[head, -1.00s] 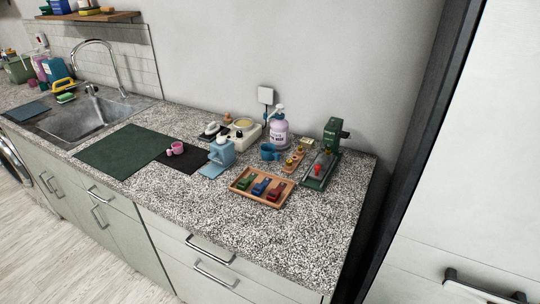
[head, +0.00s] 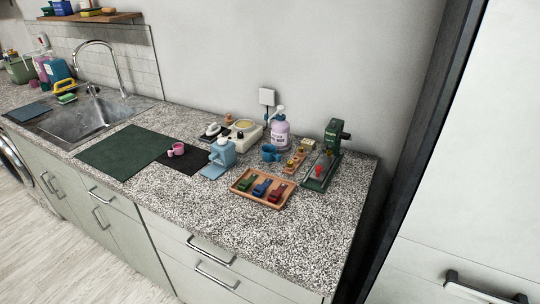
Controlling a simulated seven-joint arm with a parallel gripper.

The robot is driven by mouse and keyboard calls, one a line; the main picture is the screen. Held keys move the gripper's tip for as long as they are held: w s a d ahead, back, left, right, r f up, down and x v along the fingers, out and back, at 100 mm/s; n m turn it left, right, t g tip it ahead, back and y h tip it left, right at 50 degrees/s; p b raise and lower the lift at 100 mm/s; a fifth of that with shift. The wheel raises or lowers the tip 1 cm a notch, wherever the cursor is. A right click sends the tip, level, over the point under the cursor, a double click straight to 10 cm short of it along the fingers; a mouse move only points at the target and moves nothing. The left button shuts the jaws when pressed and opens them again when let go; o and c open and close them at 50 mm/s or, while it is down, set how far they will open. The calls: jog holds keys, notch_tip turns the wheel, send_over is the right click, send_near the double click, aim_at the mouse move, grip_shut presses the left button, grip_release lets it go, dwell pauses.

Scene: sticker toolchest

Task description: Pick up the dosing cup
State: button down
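A small pink cup (head: 177,149) stands on a black mat (head: 192,165) near the middle of the counter. A blue cup-like vessel (head: 270,153) stands further right, in front of a lilac pump bottle (head: 280,136). Both are small, and I cannot tell for certain which one is the dosing cup. A light blue jug-like container (head: 222,152) stands just right of the pink cup, on a light blue mat (head: 212,172). My gripper is not in view.
A wooden tray (head: 236,187) with green, blue and red clips lies on the right. A dark green device (head: 334,135) stands behind it. A green mat (head: 122,150) and sink (head: 88,119) are left. The front right counter (head: 285,240) is bare.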

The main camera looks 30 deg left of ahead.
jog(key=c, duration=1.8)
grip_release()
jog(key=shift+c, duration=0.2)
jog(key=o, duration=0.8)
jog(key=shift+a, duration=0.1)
